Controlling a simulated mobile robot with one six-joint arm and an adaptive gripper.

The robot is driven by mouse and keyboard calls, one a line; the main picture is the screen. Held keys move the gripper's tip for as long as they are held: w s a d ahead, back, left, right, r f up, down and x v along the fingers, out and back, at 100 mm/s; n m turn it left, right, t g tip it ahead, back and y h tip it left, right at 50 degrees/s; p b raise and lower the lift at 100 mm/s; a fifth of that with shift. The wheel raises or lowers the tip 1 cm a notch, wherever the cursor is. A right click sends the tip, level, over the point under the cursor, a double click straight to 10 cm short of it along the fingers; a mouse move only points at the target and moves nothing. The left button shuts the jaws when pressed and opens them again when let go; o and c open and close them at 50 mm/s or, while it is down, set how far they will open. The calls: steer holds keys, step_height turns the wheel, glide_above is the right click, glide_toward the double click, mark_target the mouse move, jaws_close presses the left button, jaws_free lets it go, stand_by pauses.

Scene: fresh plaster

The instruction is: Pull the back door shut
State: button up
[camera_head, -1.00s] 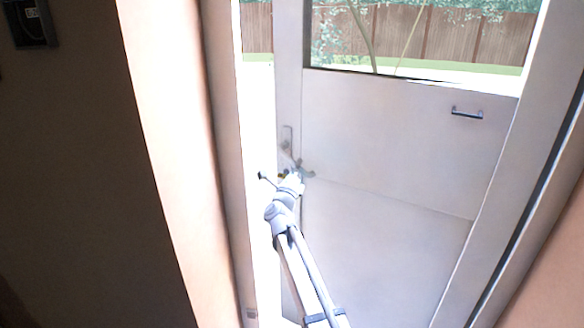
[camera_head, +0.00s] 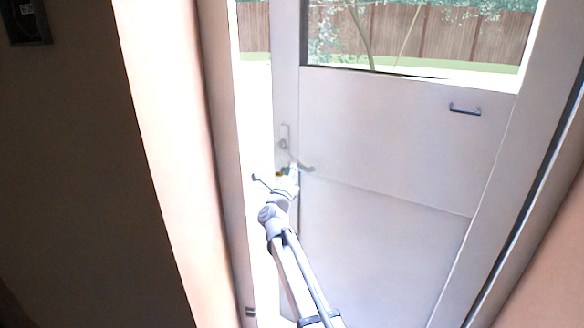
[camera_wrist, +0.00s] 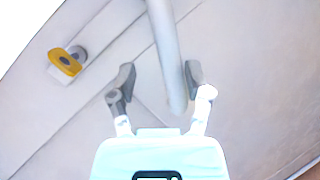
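The back door (camera_head: 385,140) is white with a window in its upper part. It stands ajar, with a bright gap along its left edge beside the frame (camera_head: 222,150). A grey lever handle (camera_head: 303,166) on a plate is near the door's left edge. My gripper (camera_head: 290,172) is at the handle, just below and left of the lever's tip. In the wrist view the lever (camera_wrist: 168,50) runs down between the two fingers of my gripper (camera_wrist: 157,82). The fingers are apart. The lever is close to the right finger, with a clear gap to the left one.
A yellow-faced lock piece (camera_wrist: 66,62) sits on the door left of the lever. A dark wall with a box (camera_head: 25,22) is at the left. A fence (camera_head: 420,38) shows outside.

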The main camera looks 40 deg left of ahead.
steer(key=d+b+v, duration=0.1)
steer(key=b+v, duration=0.3)
steer(key=v, duration=1)
steer(key=shift+r+b, duration=0.25)
steer(key=shift+b, duration=0.05)
stand_by(1.3)
steer(key=shift+s, duration=0.1)
steer(key=shift+r, duration=0.1)
stand_by(0.5)
step_height(320, 180, up, 6)
steer(key=w+n+g+y+p, duration=0.2)
steer(key=n+g+p, duration=0.1)
steer(key=n+p, duration=0.5)
steer(key=shift+w+d+g+p, duration=0.15)
steer(key=shift+d+g+p, duration=0.2)
steer(key=shift+p, duration=0.35)
